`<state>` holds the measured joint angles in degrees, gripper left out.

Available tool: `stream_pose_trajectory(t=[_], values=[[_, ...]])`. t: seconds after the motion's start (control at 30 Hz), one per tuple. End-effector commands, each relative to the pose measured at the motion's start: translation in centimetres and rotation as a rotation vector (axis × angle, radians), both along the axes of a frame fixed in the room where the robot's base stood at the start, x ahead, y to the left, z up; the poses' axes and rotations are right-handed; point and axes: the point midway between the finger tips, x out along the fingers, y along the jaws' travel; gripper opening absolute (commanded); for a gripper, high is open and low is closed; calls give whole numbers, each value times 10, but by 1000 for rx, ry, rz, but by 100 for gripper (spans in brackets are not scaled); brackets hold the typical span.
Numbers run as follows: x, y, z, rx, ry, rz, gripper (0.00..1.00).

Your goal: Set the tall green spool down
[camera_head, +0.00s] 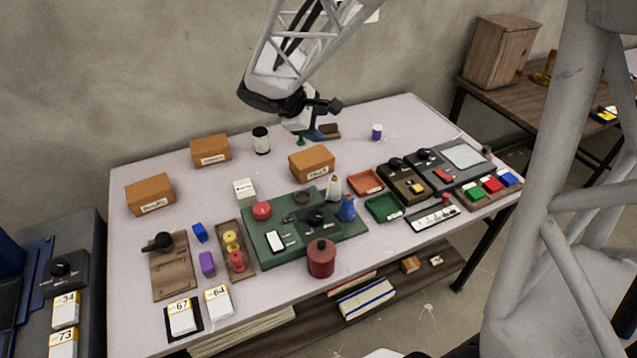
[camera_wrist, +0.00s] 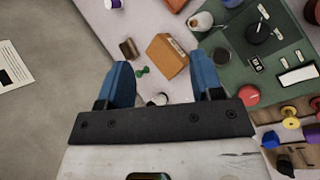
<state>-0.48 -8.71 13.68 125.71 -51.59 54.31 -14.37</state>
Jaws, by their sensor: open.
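The green spool (camera_head: 300,141) is on the pale table towards its back edge, just left of my gripper in the head view. It also shows in the wrist view (camera_wrist: 142,71), with two flared ends and a narrow waist, between the lines of my fingers and apart from them. I cannot tell for certain whether it stands upright or lies on its side. My gripper (camera_head: 322,134) is over the back of the table with its blue fingers apart. In the wrist view the gripper (camera_wrist: 165,75) is open, and nothing is held between its fingers.
An orange-brown box (camera_head: 312,163) stands close in front of the green spool. A dark brown piece (camera_head: 330,130) is behind the gripper, and a black-and-white jar (camera_head: 261,140) stands to the left. A purple spool (camera_head: 377,132) stands to the right with bare table around it.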

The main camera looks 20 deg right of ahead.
Motion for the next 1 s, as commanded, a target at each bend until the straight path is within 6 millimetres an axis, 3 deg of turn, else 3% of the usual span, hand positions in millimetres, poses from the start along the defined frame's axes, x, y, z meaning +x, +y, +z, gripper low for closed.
stream_pose_trajectory(t=[0.23,0.6,1.0], values=[[-65,18,24,165,-109,-177,60],[-156,52,44,426,-251,-431,60],[-237,92,53,706,-365,-673,60]])
